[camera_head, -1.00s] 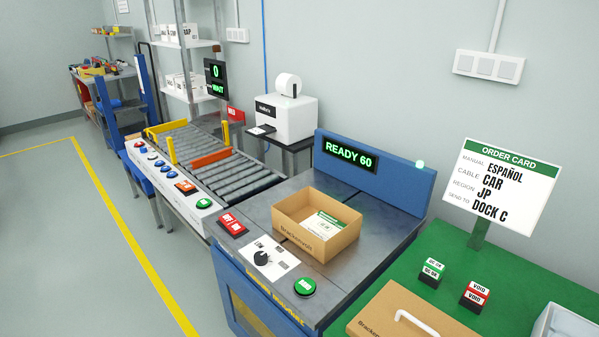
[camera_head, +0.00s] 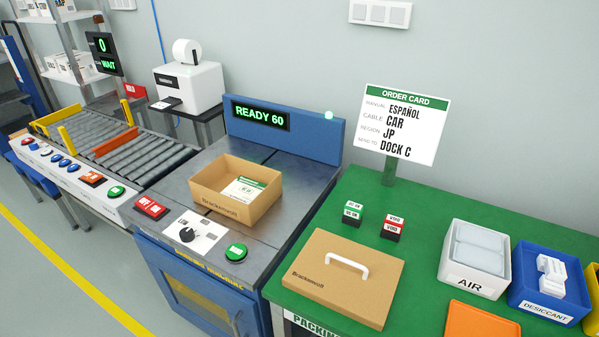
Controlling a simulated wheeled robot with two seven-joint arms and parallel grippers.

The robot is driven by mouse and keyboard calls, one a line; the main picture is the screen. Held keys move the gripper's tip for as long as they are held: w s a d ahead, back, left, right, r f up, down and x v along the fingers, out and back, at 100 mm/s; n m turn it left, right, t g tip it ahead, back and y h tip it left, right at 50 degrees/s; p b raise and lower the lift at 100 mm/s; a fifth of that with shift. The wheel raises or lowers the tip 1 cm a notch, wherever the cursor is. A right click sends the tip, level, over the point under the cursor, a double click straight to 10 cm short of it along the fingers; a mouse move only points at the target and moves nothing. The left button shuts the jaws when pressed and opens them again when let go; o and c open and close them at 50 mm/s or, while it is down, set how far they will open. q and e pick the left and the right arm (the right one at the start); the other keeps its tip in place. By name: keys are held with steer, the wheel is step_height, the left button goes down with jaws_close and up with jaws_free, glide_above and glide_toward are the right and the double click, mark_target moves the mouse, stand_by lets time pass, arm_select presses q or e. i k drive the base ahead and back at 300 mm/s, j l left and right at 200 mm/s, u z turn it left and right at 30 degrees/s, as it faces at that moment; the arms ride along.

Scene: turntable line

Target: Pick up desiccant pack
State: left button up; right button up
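White desiccant packs (camera_head: 551,272) lie in a blue bin (camera_head: 546,309) labelled DESICCANT, near the right edge of the green table. The pile looks like several small white packs; their exact number is hard to tell. Neither of my grippers shows in the head view.
A white AIR bin (camera_head: 475,284) with clear pillows stands left of the blue bin. A cardboard lid with a white handle (camera_head: 347,275) lies on the green table (camera_head: 458,207). An orange item (camera_head: 482,321) is in front.

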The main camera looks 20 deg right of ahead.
mark_target(555, 271)
steer(key=z, duration=2.35)
steer(key=i+l, duration=0.15)
steer(key=l, duration=0.25)
steer(key=i+l+z, duration=0.1)
steer(key=l, duration=0.35)
steer(key=i+l, duration=0.2)
steer(key=l, duration=0.2)
steer(key=k+z, duration=0.05)
